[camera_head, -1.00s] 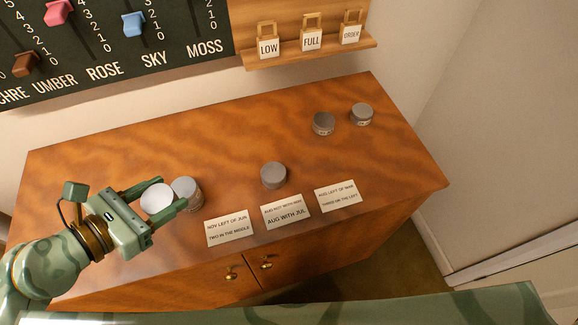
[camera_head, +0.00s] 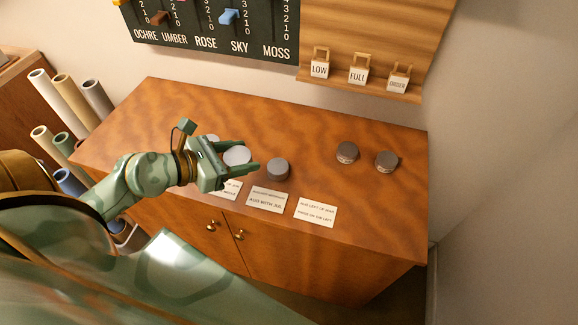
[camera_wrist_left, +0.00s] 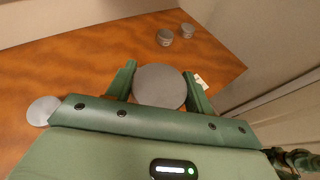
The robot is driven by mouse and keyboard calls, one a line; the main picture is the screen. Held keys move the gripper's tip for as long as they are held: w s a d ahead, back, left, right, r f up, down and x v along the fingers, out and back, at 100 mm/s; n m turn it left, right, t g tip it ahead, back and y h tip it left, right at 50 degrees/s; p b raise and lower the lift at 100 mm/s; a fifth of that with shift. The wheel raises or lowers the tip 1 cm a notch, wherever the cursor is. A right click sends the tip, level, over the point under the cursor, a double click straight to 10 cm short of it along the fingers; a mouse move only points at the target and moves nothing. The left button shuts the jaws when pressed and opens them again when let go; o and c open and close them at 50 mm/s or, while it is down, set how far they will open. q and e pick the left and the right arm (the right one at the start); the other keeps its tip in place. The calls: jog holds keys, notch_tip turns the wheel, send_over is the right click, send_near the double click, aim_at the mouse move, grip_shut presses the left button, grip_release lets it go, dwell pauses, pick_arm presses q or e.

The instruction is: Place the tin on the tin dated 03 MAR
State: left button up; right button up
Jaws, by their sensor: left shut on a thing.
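My left gripper (camera_head: 248,158) is shut on a grey round tin (camera_head: 237,155), gripped by its sides. The held tin (camera_wrist_left: 160,86) also shows between the fingers in the left wrist view. Another tin (camera_head: 211,139) is partly hidden behind the gripper; a tin also shows at the left in the wrist view (camera_wrist_left: 43,110). A single tin (camera_head: 278,168) stands on the cabinet top just right of the fingertips. Two more tins (camera_head: 347,152) and (camera_head: 386,161) stand apart at the right. I cannot read a date on any tin. My right gripper is not in view.
Cards lie along the front of the wooden cabinet top (camera_head: 165,110): one partly covered by the gripper, one middle card (camera_head: 266,199) and one right card (camera_head: 316,212). A slider board (camera_head: 215,40) and tag shelf are behind. Rolls (camera_head: 70,105) stand at left.

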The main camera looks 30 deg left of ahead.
pick_arm(q)
jog(key=w+d+f+b, duration=0.15)
jog(key=w+f, duration=0.25)
jog(key=w, duration=0.4)
jog(key=b, duration=0.2)
send_over(279, 165)
jog(key=f, duration=0.4)
jog(key=shift+s+f, duration=0.2)
jog(key=shift+s, duration=0.15)
jog(key=shift+w+f, duration=0.2)
jog(key=shift+f, duration=0.1)
notch_tip(279, 165, down, 4)
jog(key=shift+w+r+b, duration=0.15)
jog(key=shift+r+b, duration=0.05)
jog(key=shift+b, duration=1.05)
jog(key=shift+r, duration=0.2)
jog(key=shift+f, duration=0.2)
jog(key=o, duration=1)
